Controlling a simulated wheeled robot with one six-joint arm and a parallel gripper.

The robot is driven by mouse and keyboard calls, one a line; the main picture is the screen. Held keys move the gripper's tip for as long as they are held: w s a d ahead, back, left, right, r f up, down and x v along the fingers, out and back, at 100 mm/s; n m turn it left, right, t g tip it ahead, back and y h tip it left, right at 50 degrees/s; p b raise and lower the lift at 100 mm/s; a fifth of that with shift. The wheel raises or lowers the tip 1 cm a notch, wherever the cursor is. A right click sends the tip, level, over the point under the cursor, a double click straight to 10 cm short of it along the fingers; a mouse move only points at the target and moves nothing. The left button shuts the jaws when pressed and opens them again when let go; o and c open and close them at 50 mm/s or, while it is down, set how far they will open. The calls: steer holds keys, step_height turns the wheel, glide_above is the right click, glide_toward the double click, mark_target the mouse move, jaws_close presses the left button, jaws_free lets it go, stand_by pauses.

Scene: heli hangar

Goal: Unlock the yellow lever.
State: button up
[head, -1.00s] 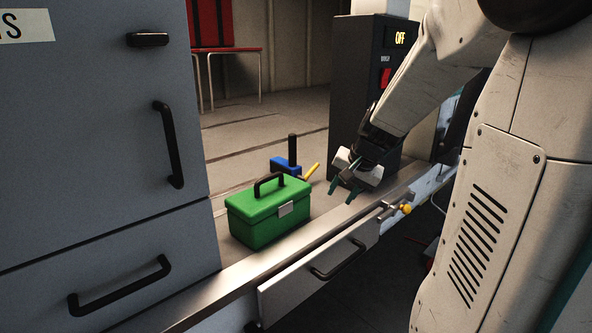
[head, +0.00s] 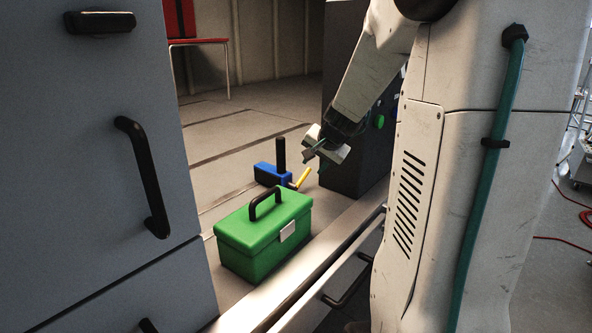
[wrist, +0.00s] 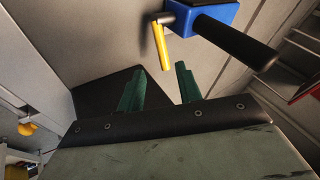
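The yellow lever (head: 303,178) is a short bar on a blue block (head: 268,175) with an upright black handle (head: 281,153). They stand on the counter behind the green toolbox. In the wrist view, the yellow lever (wrist: 162,46) hangs from a black pivot at the top centre, beside the blue block (wrist: 222,14) and its black handle (wrist: 240,42). My gripper (head: 314,160) is close to the lever, just above and right of it in the head view. In the wrist view, its green fingers (wrist: 160,86) are apart with nothing between them. The lever's end lies just beyond the fingertips, apparently not touching.
A green toolbox (head: 262,238) stands in front of the blue block. A dark cabinet (head: 352,120) stands right of my gripper. A grey cabinet (head: 95,190) with black handles fills the left. A drawer with a black handle (head: 350,283) is below the counter edge.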

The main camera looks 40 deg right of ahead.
mark_target(306, 173)
steer(key=x, duration=0.8)
steer(key=shift+w+r, duration=0.1)
steer(key=shift+w, duration=0.15)
jaws_close()
